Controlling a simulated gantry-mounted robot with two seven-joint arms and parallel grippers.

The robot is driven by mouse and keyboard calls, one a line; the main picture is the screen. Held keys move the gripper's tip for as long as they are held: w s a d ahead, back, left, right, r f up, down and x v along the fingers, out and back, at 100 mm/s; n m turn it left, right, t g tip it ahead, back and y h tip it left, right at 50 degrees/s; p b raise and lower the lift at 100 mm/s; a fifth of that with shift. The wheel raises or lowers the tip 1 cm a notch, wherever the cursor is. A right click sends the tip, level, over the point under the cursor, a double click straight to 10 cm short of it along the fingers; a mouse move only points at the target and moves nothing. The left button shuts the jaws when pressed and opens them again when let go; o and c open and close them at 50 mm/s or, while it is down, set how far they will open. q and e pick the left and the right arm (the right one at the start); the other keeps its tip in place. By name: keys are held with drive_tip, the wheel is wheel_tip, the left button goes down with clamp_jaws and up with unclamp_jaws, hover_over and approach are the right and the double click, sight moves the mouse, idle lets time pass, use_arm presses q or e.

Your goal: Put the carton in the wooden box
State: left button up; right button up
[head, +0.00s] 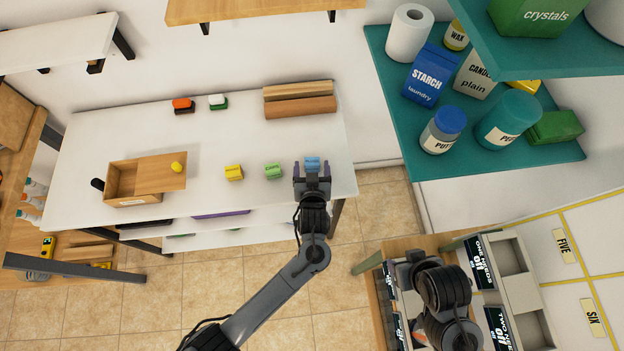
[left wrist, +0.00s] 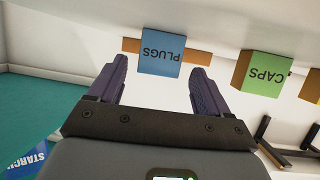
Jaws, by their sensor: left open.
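A small blue carton (head: 312,162) stands near the right end of the white table. In the left wrist view the blue carton (left wrist: 161,50) reads PLUGS. My left gripper (head: 312,171) is open, with its fingertips on either side of the carton's near part; contact cannot be told. The wooden box (head: 122,201) is on the left of the table. Its wooden lid (head: 150,172) with a yellow knob lies over much of it, leaving a gap at the left. My right gripper (head: 414,258) shows at lower right, and its jaws cannot be made out.
A green carton (head: 273,171), labelled CAPS in the left wrist view, and a yellow carton (head: 234,173) stand left of the blue one. Wooden blocks (head: 300,100) and two small stamp-like items are at the back. A teal shelf (head: 400,100) rises at right.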

use_arm(q)
drive_tip(key=v, duration=0.5)
drive_tip(key=shift+s+r, duration=0.1)
drive_tip(key=shift+s, duration=0.05)
drive_tip(key=shift+s+a, duration=0.15)
drive_tip(key=shift+s, duration=0.05)
drive_tip(key=s+a+r+m+g, duration=0.2)
drive_tip(key=s+a+g, duration=0.8)
drive_tip(key=s+a, duration=1.1)
drive_tip(key=shift+s+a+r+h, duration=0.3)
drive_tip(key=shift+s+r, duration=0.05)
drive_tip(key=shift+r, duration=0.55)
